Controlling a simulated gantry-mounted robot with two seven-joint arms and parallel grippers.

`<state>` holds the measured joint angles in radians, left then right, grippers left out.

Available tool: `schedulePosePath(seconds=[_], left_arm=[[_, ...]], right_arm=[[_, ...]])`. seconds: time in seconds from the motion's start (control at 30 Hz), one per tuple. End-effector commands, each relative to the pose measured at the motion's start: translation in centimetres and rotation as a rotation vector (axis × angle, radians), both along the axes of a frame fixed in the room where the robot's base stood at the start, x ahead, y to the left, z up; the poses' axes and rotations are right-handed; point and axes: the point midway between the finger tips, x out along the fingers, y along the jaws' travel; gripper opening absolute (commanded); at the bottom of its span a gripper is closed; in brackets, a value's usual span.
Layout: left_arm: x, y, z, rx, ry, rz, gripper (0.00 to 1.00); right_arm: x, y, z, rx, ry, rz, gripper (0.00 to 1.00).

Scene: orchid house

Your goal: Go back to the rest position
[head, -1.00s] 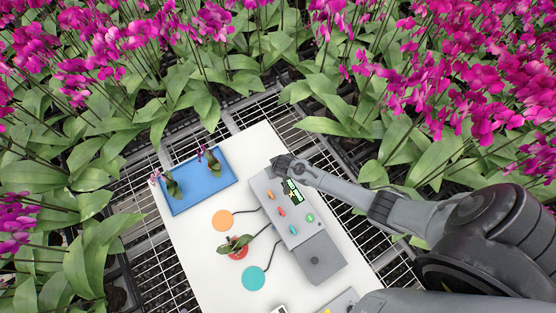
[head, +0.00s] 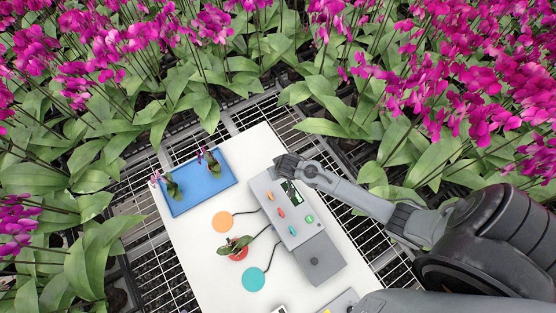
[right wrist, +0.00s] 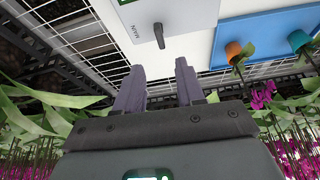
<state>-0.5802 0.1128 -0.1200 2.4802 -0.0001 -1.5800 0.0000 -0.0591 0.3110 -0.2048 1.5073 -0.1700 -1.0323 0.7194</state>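My right gripper (head: 285,165) is at the far end of the grey control box (head: 318,256), by its top edge. In the right wrist view its two fingers (right wrist: 160,82) are apart with nothing between them. A dark lever (right wrist: 158,36) marked MAIN stands on the box just beyond the fingertips, apart from them. My left gripper is not in view.
On the white table (head: 190,245) are a blue tray (head: 205,188) with two potted orchids, an orange disc (head: 222,221), a teal disc (head: 253,279) and a red pot (head: 238,254) with a plant. Flowering orchids surround the table.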

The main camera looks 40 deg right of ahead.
Motion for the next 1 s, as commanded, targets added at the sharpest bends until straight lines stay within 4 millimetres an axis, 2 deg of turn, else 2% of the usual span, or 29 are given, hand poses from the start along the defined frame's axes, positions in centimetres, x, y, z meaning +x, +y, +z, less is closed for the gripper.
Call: schedulePosePath(seconds=[0.17, 0.27, 0.37, 0.43, 0.5, 0.57, 0.67, 0.77, 0.87, 1.0], left_arm=[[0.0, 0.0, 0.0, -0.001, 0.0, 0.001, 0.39], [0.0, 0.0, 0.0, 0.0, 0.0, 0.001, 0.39], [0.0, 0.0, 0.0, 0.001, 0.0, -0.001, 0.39], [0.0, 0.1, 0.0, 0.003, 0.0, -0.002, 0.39], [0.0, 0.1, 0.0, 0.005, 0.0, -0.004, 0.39], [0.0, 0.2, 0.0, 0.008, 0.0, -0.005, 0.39], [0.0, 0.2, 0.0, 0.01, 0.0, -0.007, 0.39], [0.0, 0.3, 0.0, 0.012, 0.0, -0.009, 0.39], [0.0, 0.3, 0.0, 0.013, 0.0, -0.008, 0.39], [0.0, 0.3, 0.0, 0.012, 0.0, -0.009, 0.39]], right_arm=[[-0.1, 0.0, -0.1, 0.0, 0.001, 0.0, 0.38], [-0.9, 0.1, -0.6, 0.0, 0.014, 0.001, 0.38], [-2.6, 0.4, -1.8, 0.006, 0.043, 0.0, 0.38], [-4.4, 0.8, -3.0, 0.015, 0.072, -0.002, 0.38], [-6.9, 2.0, -3.7, 0.038, 0.094, -0.002, 0.38], [-8.8, 3.6, -3.4, 0.067, 0.093, -0.004, 0.38], [-11.4, 6.1, -1.0, 0.107, 0.086, -0.003, 0.38], [-13.5, 7.7, 2.7, 0.118, 0.079, 0.029, 0.38], [-15.1, 8.7, 7.4, 0.113, 0.069, 0.082, 0.38], [-16.3, 8.8, 14.1, 0.08, 0.048, 0.177, 0.38]])
